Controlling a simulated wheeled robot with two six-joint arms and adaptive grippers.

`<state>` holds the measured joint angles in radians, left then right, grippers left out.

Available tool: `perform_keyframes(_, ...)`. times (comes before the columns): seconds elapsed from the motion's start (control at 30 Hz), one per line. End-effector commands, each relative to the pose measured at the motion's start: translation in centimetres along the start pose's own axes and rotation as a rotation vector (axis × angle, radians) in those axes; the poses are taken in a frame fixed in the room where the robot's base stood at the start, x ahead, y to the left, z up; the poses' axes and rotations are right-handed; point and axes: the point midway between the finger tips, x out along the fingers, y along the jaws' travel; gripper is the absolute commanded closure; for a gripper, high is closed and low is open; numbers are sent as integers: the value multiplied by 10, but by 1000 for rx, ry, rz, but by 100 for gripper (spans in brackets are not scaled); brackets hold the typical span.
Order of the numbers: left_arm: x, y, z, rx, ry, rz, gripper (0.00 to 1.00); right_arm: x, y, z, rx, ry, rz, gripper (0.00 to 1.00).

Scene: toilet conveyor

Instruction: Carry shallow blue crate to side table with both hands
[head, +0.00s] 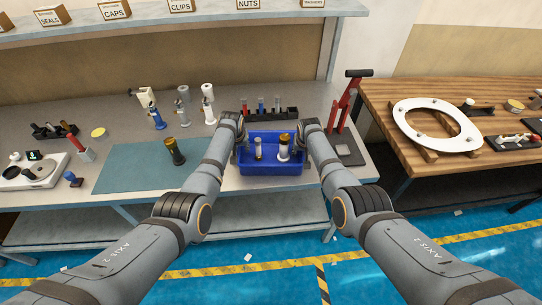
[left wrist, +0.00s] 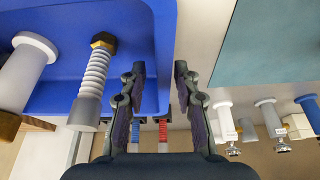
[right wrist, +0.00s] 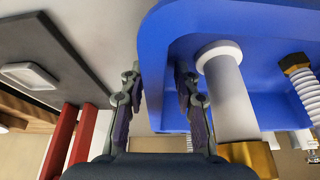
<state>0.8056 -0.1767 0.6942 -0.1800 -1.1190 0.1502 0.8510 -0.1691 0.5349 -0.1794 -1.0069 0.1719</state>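The shallow blue crate (head: 270,168) is at the front middle of the workbench, looking level. In it stand a ribbed grey part (head: 258,149) and a white cylinder with a brass end (head: 284,148). My left gripper (head: 238,143) is at the crate's left end. In the left wrist view its fingers (left wrist: 159,70) straddle the blue wall closely, one inside and one outside. My right gripper (head: 303,142) is at the right end. In the right wrist view its fingers (right wrist: 158,72) close around the opposite wall. Whether the crate's bottom touches the bench is hidden.
The wooden side table (head: 408,93) stands to the right past a gap, holding a white toilet seat (head: 437,142) and small parts. A red press (head: 346,105) stands right of the crate. A black rack (head: 268,113) is behind it. A teal mat (head: 130,165) lies left.

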Motion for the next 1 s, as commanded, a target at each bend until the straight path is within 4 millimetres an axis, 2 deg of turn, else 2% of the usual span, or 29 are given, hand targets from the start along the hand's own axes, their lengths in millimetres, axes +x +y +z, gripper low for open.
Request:
perform_keyframes(0.37, 3, 0, 0, -1, 0, 0, 69, 2, 0, 0, 1, 1, 0, 69)
perform_keyframes(0.6, 2, 0, 0, -1, 0, 0, 100, 2, 0, 0, 0, 1, 0, 100)
perform_keyframes(1.0, 2, 0, 0, -1, 0, 0, 100, 2, 0, 0, 0, 1, 0, 100)
